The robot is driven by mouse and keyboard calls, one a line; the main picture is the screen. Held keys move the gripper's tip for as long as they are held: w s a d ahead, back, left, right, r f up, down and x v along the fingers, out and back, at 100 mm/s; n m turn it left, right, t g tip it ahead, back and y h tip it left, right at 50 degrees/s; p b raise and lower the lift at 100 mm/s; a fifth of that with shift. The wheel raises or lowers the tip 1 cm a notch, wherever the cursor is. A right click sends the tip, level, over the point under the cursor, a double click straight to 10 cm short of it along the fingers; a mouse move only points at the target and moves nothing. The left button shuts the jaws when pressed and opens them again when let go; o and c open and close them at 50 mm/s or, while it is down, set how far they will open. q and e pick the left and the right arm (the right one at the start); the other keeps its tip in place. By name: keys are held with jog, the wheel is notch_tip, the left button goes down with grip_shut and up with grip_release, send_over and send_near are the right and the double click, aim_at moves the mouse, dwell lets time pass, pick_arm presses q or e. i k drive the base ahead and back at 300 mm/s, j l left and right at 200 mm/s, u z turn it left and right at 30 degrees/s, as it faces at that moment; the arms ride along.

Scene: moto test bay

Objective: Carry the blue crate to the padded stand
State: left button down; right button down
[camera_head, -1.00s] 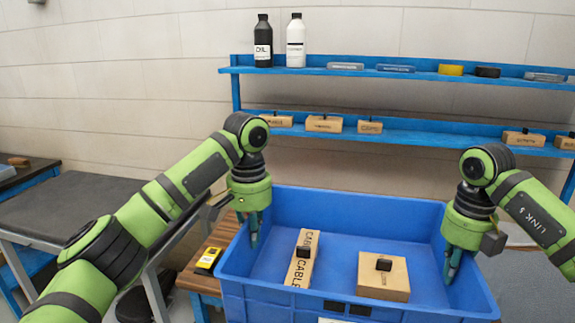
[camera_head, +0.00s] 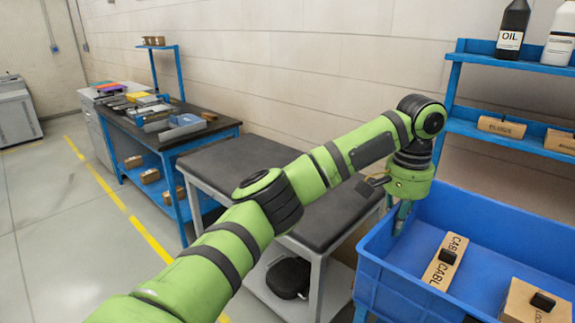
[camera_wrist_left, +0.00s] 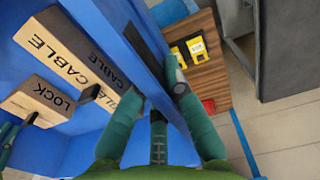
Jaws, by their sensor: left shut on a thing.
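The blue crate (camera_head: 408,284) is at the lower right of the head view, cut off by the frame edge. It holds a long cable box (camera_head: 446,262) and a lock box (camera_head: 532,306), also seen in the left wrist view. My left gripper (camera_head: 401,217) is shut on the crate's left wall. In the left wrist view its fingers (camera_wrist_left: 155,98) straddle that wall. The padded stand (camera_head: 235,155), with a dark cushioned top on grey legs, is left of the crate, its top clear. Teal fingers at the wrist view's left edge (camera_wrist_left: 10,138) appear to be my right gripper's, mostly cut off.
A blue shelf (camera_head: 478,128) with bottles and boxes stands behind the crate. A workbench (camera_head: 150,135) with trays is beyond the stand. A black round item (camera_head: 290,277) lies on the stand's lower shelf. Yellow items (camera_wrist_left: 192,50) lie on a wooden surface beside the crate. Open floor is at left.

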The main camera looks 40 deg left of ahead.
aim_at(249, 170)
jog(key=i+j, duration=0.1)
jog(key=j, duration=0.6)
jog(key=i+j, duration=0.1)
jog(key=j, duration=0.55)
jog(key=i+j, duration=0.1)
jog(key=j, duration=0.6)
jog(key=i+j, duration=0.1)
jog(key=j, duration=0.6)
jog(key=i+j, duration=0.1)
jog(key=j, duration=0.55)
jog(key=i+j, duration=0.15)
jog(key=j, duration=0.3)
jog(key=i+j, duration=0.1)
jog(key=j, duration=0.3)
jog(key=i+j, duration=0.15)
jog(key=j, duration=0.3)
jog(key=i+j, duration=0.1)
jog(key=j, duration=0.35)
